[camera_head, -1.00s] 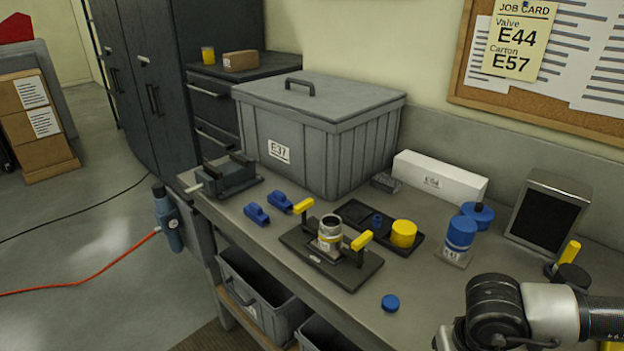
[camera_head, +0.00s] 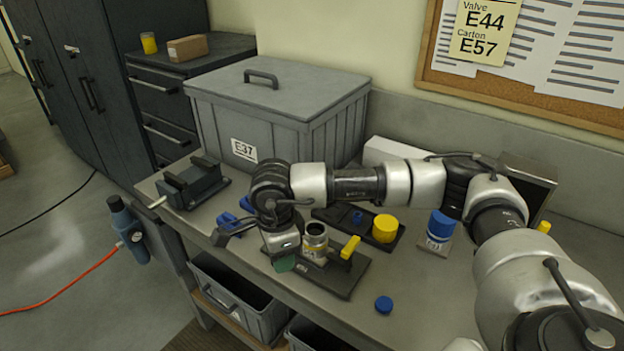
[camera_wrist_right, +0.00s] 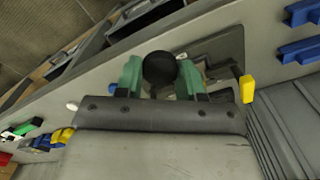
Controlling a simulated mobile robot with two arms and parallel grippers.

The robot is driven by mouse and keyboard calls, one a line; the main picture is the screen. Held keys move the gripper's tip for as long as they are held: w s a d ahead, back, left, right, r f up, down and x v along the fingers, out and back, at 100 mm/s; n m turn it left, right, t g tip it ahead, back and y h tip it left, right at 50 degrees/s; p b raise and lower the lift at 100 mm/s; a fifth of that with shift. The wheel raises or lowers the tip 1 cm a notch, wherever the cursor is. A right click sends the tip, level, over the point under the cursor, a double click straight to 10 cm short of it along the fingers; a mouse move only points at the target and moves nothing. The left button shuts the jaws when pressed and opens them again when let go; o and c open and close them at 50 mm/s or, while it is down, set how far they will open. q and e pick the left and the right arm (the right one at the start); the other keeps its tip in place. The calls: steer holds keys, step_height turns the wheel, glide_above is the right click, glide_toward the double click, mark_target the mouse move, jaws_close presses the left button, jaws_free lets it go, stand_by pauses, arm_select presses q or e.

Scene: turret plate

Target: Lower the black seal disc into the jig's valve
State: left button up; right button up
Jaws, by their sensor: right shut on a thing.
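My right gripper (camera_head: 283,263) is at the left side of the jig, just left of the valve. In the right wrist view its green fingers (camera_wrist_right: 160,76) are shut on the black seal disc (camera_wrist_right: 159,66), a round dark piece. The disc cannot be made out in the head view. The valve (camera_head: 315,238) is a metal cylinder with an open top, upright on the dark jig plate (camera_head: 345,284). A yellow clamp handle (camera_head: 350,247) stands at its right. In the wrist view the disc and fingers largely hide the valve. My left gripper is not in view.
A black tray holds a yellow cylinder (camera_head: 385,228) and a small blue part. A blue jar (camera_head: 440,225) stands to the right and a blue cap (camera_head: 383,305) lies in front. A large grey bin (camera_head: 285,105) stands behind. My right arm spans the back of the bench.

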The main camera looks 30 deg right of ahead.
steer(key=w+d+r+m+p, duration=0.35)
steer(key=d+m, duration=0.25)
steer(key=m, duration=1)
steer(key=w+d+r+m+p, duration=0.2)
steer(key=d+m+p, duration=0.3)
steer(key=m, duration=1.1)
steer(key=shift+w+d+f+b, duration=0.1)
steer(key=shift+d+f+b, duration=0.15)
steer(key=shift+f+b, duration=0.95)
steer(key=shift+d+f+b, duration=0.2)
steer(key=shift+f+b, duration=0.95)
steer(key=shift+f, duration=0.05)
steer(key=shift+f, duration=0.15)
steer(key=shift+f+b, duration=0.6)
steer(key=shift+f, duration=0.1)
steer(key=shift+f+b, duration=0.45)
steer(key=shift+f, duration=0.25)
steer(key=o, duration=1)
